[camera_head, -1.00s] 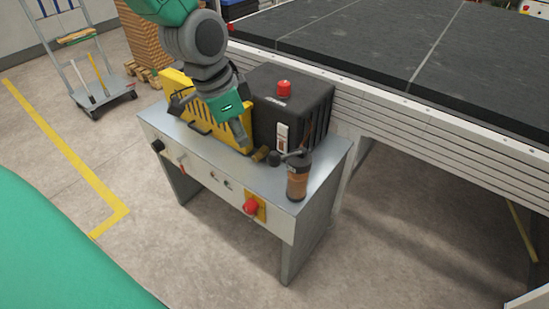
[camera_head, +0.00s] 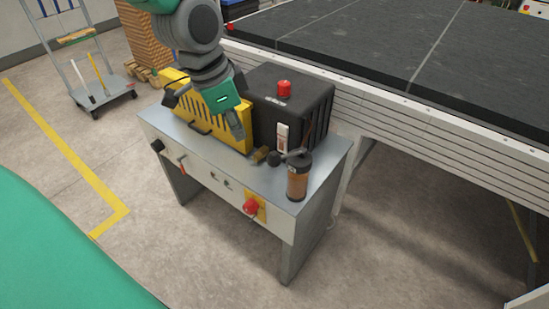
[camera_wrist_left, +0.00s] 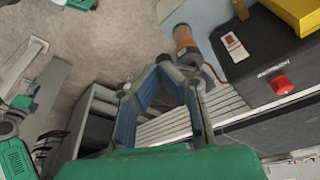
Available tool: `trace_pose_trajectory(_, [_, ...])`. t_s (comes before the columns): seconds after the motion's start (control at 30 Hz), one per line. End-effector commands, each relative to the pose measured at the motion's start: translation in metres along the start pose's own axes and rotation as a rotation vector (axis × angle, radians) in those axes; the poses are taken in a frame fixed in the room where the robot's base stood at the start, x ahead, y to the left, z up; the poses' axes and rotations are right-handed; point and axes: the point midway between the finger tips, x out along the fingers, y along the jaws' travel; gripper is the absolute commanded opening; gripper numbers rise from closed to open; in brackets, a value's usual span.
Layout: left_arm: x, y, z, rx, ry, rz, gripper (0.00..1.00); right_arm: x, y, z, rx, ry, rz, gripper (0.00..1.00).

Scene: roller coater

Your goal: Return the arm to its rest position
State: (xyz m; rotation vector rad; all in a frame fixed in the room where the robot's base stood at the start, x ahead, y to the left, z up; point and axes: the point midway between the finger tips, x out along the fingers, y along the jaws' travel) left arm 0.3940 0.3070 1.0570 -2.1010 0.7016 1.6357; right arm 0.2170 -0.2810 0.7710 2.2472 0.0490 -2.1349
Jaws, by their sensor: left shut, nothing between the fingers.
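My left arm comes in from the top of the head view. My left gripper (camera_head: 236,128) hangs over the metal control stand, in front of the yellow slotted guard (camera_head: 178,108) and beside the black box (camera_head: 292,103). In the left wrist view the fingers of the gripper (camera_wrist_left: 166,64) come together at the tips, with nothing between them.
The control stand (camera_head: 198,166) carries a brown-and-black cylinder (camera_head: 298,178) at its right end and a red knob (camera_head: 251,206) on its front. A red button (camera_head: 284,87) tops the black box. The long dark roller table (camera_head: 400,50) stands behind. Floor in front is clear.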

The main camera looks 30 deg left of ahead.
Motion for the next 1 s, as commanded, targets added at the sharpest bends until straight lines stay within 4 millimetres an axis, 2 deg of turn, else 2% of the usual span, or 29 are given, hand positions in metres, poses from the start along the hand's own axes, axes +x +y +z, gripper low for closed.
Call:
trace_pose_trajectory(0.27, [0.000,0.000,0.000,0.000,0.000,0.000,0.00,0.000,0.000,0.000,0.000,-0.001,0.000,0.40])
trace_pose_trajectory(0.37, [0.012,0.002,0.003,-0.017,-0.008,0.002,0.00,0.002,0.000,0.000,0.000,-0.001,0.000,0.40])
trace_pose_trajectory(0.47, [0.045,0.006,0.014,-0.069,-0.031,0.003,0.00,0.009,0.000,0.001,0.000,-0.001,0.000,0.40])
trace_pose_trajectory(0.57, [0.098,0.017,0.034,-0.158,-0.065,0.000,0.00,0.018,0.000,0.002,0.000,-0.001,0.000,0.40])
trace_pose_trajectory(0.7, [0.176,0.041,0.076,-0.299,-0.111,-0.020,0.00,0.033,0.000,0.002,0.000,-0.001,0.000,0.40])
trace_pose_trajectory(0.8, [0.223,0.062,0.112,-0.388,-0.141,-0.039,0.00,0.042,0.000,0.003,0.000,-0.001,0.000,0.40])
trace_pose_trajectory(0.9, [0.259,0.085,0.148,-0.464,-0.167,-0.059,0.00,0.050,0.000,0.003,0.000,-0.001,0.000,0.40])
trace_pose_trajectory(1.0, [0.284,0.105,0.178,-0.521,-0.183,-0.077,0.00,0.056,0.000,0.004,0.000,-0.001,0.000,0.40])
